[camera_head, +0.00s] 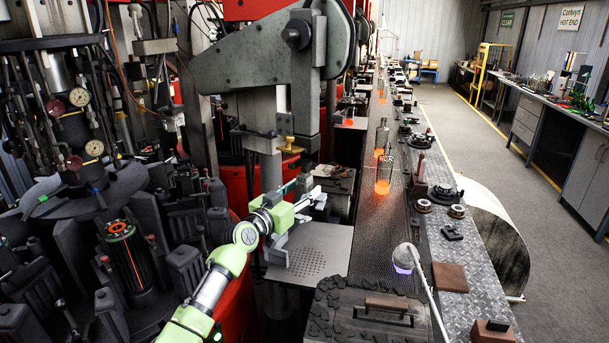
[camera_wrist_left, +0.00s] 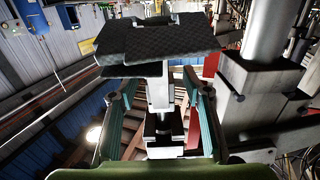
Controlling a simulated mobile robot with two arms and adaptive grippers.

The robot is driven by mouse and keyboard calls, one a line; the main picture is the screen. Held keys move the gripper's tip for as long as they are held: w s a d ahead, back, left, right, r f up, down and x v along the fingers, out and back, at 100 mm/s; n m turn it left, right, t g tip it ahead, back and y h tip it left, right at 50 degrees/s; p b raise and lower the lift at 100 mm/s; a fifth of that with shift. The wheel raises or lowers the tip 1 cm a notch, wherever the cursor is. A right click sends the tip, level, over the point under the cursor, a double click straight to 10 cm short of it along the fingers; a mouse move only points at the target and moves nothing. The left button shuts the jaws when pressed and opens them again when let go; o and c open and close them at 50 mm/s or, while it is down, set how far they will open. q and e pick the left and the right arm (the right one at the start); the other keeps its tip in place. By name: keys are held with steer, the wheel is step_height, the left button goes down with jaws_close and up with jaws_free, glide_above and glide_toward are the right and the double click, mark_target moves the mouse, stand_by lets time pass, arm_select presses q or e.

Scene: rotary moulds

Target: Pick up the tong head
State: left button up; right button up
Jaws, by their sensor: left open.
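My left gripper (camera_head: 300,194) reaches in from the lower left beside the machine's metal column. Its green fingers are apart. In the left wrist view the gripper (camera_wrist_left: 163,108) shows a teal finger on each side. A pale metal piece with a dark lower part, which looks like the tong head (camera_wrist_left: 158,92), stands between them. I see space beside it and cannot make out contact with either finger. In the head view the gripper and its surroundings largely hide this piece. My right gripper is not in view.
Dark textured plates (camera_wrist_left: 160,40) lie just beyond the fingers. The grey column (camera_head: 269,172) stands close by. A perforated metal plate (camera_head: 312,252) lies below the gripper. Glowing bottles (camera_head: 383,172) stand on the conveyor to the right. The aisle (camera_head: 470,150) is clear.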

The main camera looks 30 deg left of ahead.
arm_select(q)
steer(key=shift+w, duration=0.65)
steer(key=shift+c, duration=0.3)
jaws_close()
steer(key=shift+r, duration=0.1)
steer(key=shift+r, duration=0.1)
steer(key=shift+r, duration=0.6)
steer(key=s+a+b, duration=0.1)
steer(key=s+b, duration=0.5)
steer(key=s, duration=1.2)
steer(key=shift+a, duration=0.3)
